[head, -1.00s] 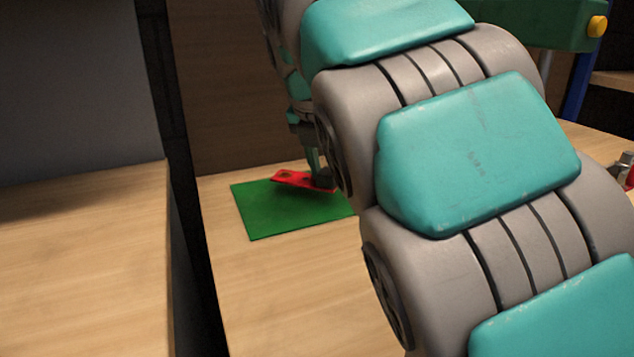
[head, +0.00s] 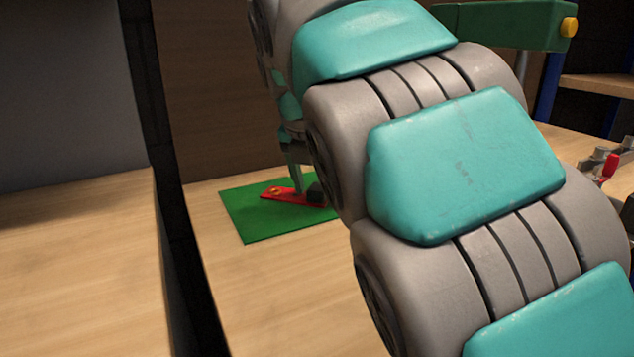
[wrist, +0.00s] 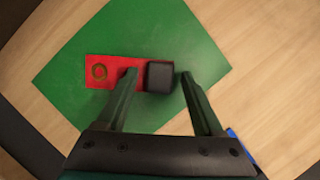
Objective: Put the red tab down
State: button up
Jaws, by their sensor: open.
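The red tab (head: 283,195) is a flat red strip with a hole near one end and a dark block on the other. It lies on the green mat (head: 246,222). In the wrist view the tab (wrist: 112,66) lies across the middle of the mat (wrist: 185,36), with its dark block (wrist: 159,77) between my fingers. My gripper (wrist: 156,76) is open, one finger on each side of the block; whether they touch it I cannot tell. In the head view my arm hides the right part of the mat and most of the gripper.
The mat lies on a wooden table (head: 270,290). A dark upright post (head: 165,170) stands at the left. A red-handled metal clamp-like item (head: 608,167) is at the far right. A green beam with a yellow knob (head: 569,27) is at the back right. Bare table surrounds the mat.

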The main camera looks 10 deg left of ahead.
jog(key=p+v, duration=0.1)
jog(key=v, duration=0.6)
jog(key=shift+r, duration=0.4)
jog(key=shift+s, duration=0.1)
